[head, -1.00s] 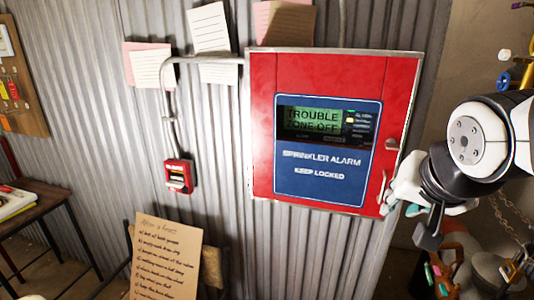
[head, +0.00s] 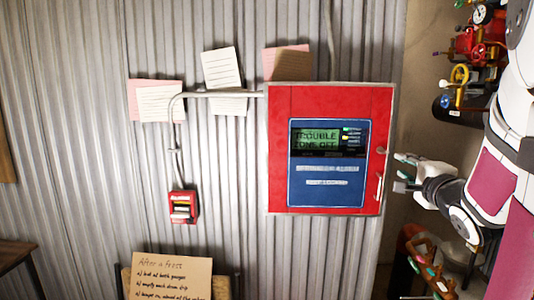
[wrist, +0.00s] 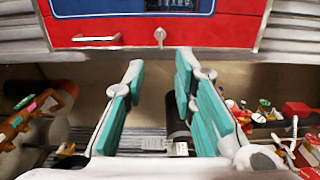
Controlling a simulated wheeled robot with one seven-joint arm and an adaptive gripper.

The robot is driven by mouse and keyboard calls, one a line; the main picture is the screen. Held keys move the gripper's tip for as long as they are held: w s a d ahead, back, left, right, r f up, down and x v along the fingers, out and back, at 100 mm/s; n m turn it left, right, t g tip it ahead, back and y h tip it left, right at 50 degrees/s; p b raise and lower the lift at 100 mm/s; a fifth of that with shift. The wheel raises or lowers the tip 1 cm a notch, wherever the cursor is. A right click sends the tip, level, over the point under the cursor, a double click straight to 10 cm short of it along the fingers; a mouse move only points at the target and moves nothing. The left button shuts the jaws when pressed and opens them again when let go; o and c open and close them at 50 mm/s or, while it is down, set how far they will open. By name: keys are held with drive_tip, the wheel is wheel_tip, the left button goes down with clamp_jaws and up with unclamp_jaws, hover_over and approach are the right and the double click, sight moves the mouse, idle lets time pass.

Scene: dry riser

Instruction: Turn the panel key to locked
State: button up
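The red alarm panel (head: 280,150) hangs on the corrugated wall, with a blue face plate (head: 327,193) and a green display (head: 317,139) reading "TROUBLE ZONE OFF". A small metal key (wrist: 160,35) sits in the red door in the wrist view. In the head view it is a tiny grey shape (head: 382,150) near the door's right edge. Its turned position is too small to tell. My gripper (head: 402,172) is just right of the panel. In the wrist view my gripper (wrist: 160,62) is open and empty, its teal-padded fingers apart, with the key beyond the gap between them.
A metal pull handle (wrist: 97,39) is beside the key on the door. A red wall box (head: 183,207) with conduit is left of the panel. A clipboard note (head: 170,278) stands below. Coloured valves (head: 470,75) crowd the upper right.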

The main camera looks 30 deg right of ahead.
sight(385, 153)
drive_tip(key=b+x, duration=0.1)
drive_tip(key=x, duration=1.2)
drive_tip(key=shift+d+b, duration=0.1)
drive_tip(key=shift+b, duration=0.25)
clamp_jaws()
